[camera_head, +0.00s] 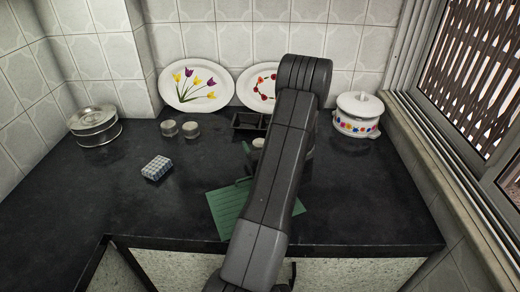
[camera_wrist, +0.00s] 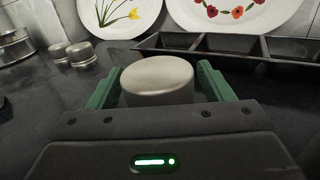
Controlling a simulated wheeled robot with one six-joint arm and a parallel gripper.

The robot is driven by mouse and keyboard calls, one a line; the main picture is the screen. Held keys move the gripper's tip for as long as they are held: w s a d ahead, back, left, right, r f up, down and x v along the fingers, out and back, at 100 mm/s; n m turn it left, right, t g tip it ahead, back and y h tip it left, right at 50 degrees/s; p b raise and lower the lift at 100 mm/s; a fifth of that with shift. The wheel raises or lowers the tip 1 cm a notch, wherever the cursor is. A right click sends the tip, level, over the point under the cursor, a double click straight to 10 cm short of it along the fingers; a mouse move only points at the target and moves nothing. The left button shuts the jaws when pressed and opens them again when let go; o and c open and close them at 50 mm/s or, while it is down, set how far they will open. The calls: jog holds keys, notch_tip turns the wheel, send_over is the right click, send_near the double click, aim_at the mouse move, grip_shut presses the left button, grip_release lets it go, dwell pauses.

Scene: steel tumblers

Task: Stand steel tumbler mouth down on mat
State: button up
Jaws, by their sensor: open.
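A steel tumbler (camera_wrist: 157,80) stands between the two green fingers of my gripper (camera_wrist: 156,88) in the wrist view. Its upper face looks closed and flat, and its lower part is hidden by my gripper. My gripper is open, with a finger on either side of the tumbler. In the head view a small part of this tumbler (camera_head: 258,143) shows beside my arm, which hides most of the gripper. The green mat (camera_head: 226,213) lies at the counter's front, partly covered by my arm.
Two more tumblers (camera_head: 168,128) (camera_head: 190,129) stand at the back left. A black compartment tray (camera_wrist: 235,44) lies behind the gripper. Plates (camera_head: 198,103) lean on the wall. A white pot (camera_head: 357,115), steel container (camera_head: 94,127) and checked block (camera_head: 157,168) also stand on the counter.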

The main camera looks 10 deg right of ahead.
jog(key=c, duration=1.2)
jog(key=shift+o, duration=0.2)
